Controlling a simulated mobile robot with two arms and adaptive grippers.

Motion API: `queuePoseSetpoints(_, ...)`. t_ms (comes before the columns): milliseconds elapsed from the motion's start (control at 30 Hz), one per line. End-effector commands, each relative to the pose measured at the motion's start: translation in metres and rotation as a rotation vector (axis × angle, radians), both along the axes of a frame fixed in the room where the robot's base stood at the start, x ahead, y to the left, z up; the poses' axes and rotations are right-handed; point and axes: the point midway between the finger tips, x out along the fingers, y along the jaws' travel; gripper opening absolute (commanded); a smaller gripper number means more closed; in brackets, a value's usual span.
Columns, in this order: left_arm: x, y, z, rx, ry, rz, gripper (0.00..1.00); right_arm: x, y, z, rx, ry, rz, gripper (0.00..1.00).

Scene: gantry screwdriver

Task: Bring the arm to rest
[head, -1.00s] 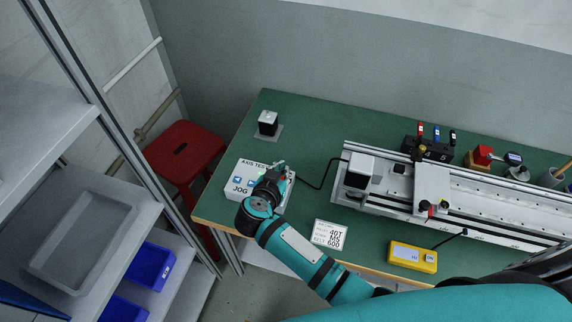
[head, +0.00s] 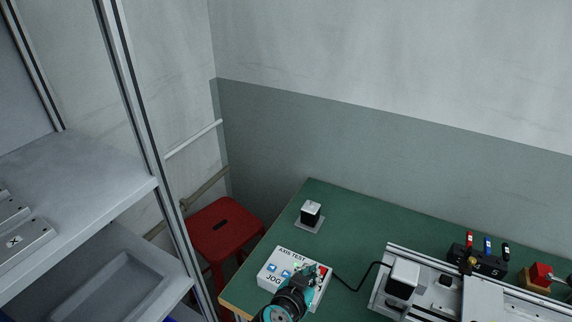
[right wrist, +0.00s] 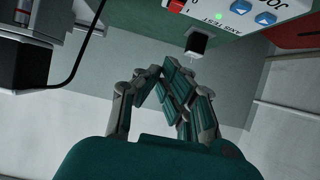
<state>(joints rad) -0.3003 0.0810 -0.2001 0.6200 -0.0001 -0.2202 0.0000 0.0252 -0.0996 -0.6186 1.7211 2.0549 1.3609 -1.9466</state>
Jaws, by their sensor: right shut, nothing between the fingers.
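My right gripper (head: 312,276) is over the right part of the white axis test box (head: 282,271) in the head view, and it hides part of the box's top. In the right wrist view the gripper's fingers (right wrist: 172,84) are closed together with nothing between them. The axis test box (right wrist: 240,12) also shows there at the top, with blue arrow buttons, a lit green lamp and a red part. I cannot tell from these views whether the fingers touch the box. My left gripper is not in view.
The green table (head: 345,225) carries a small black-and-white block (head: 311,211) behind the box. The gantry rail (head: 440,297) stands at right, joined by a black cable. A red stool (head: 222,228) and grey shelving (head: 75,190) are at left.

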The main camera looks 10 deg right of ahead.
Motion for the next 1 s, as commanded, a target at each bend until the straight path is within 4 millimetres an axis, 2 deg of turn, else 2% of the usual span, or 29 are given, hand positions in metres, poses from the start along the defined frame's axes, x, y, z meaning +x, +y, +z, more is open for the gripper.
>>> queuePoseSetpoints(67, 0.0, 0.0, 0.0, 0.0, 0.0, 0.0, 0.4, 0.002, -0.001, 0.003, 0.002, -0.021, 0.003, 0.0)
queuePoseSetpoints(167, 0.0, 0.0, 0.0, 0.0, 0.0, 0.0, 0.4, 0.01, -0.005, 0.02, 0.013, -0.132, 0.024, 0.0)
queuePoseSetpoints(267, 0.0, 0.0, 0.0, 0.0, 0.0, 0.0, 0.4, 0.022, -0.007, 0.059, 0.033, -0.351, 0.095, 0.0)
queuePoseSetpoints(333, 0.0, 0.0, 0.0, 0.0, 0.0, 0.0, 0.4, 0.025, -0.004, 0.094, 0.045, -0.525, 0.189, 0.0)
queuePoseSetpoints(433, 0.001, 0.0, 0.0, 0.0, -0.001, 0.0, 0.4, 0.02, 0.012, 0.139, 0.056, -0.72, 0.386, 0.0)
queuePoseSetpoints(500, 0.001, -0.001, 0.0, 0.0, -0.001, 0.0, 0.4, 0.009, 0.03, 0.159, 0.058, -0.794, 0.55, 0.0)
queuePoseSetpoints(567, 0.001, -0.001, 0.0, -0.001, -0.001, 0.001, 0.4, -0.003, 0.047, 0.167, 0.061, -0.811, 0.698, 0.0)
queuePoseSetpoints(667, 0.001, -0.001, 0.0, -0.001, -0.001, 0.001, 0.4, -0.027, 0.073, 0.16, 0.063, -0.742, 0.936, 0.0)
queuePoseSetpoints(767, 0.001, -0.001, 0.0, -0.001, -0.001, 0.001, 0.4, -0.054, 0.087, 0.13, 0.072, -0.557, 1.128, 0.0)
queuePoseSetpoints(800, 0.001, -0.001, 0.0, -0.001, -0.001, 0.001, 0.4, -0.066, 0.088, 0.112, 0.077, -0.456, 1.182, 0.0)
queuePoseSetpoints(867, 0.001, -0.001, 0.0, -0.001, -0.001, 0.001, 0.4, -0.084, 0.082, 0.083, 0.086, -0.282, 1.231, 0.0)
queuePoseSetpoints(900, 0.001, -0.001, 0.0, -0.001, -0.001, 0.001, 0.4, -0.097, 0.073, 0.064, 0.092, -0.159, 1.243, 0.0)
queuePoseSetpoints(1000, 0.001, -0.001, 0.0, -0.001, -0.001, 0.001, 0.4, -0.126, 0.043, 0.023, 0.108, 0.116, 1.205, 0.0)
